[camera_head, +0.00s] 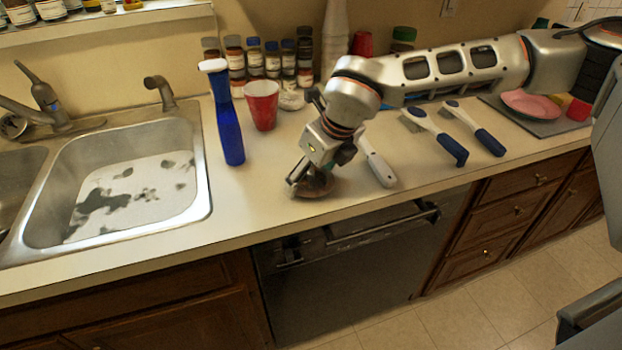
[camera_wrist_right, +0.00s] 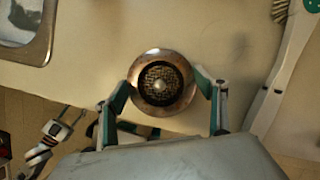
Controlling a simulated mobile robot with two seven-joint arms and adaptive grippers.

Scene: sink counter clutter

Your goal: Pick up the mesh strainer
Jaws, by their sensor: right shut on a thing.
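The mesh strainer (camera_wrist_right: 162,84) is a small round copper-coloured piece with a wide rim and a dark mesh middle with a pale centre. In the right wrist view it sits between the two fingers of my right gripper (camera_wrist_right: 163,92), which touch its rim from both sides. In the head view the right gripper (camera_head: 308,180) points down at the counter near its front edge, with the strainer (camera_head: 318,187) partly hidden beneath it. I cannot tell whether the strainer rests on the counter or is slightly lifted.
A white-handled brush (camera_head: 377,163) lies just right of the gripper. Two blue-and-white brushes (camera_head: 434,135) lie farther right. A blue bottle (camera_head: 225,115) and a red cup (camera_head: 262,104) stand to the left, beside the sink (camera_head: 205,190). The counter's front edge is close.

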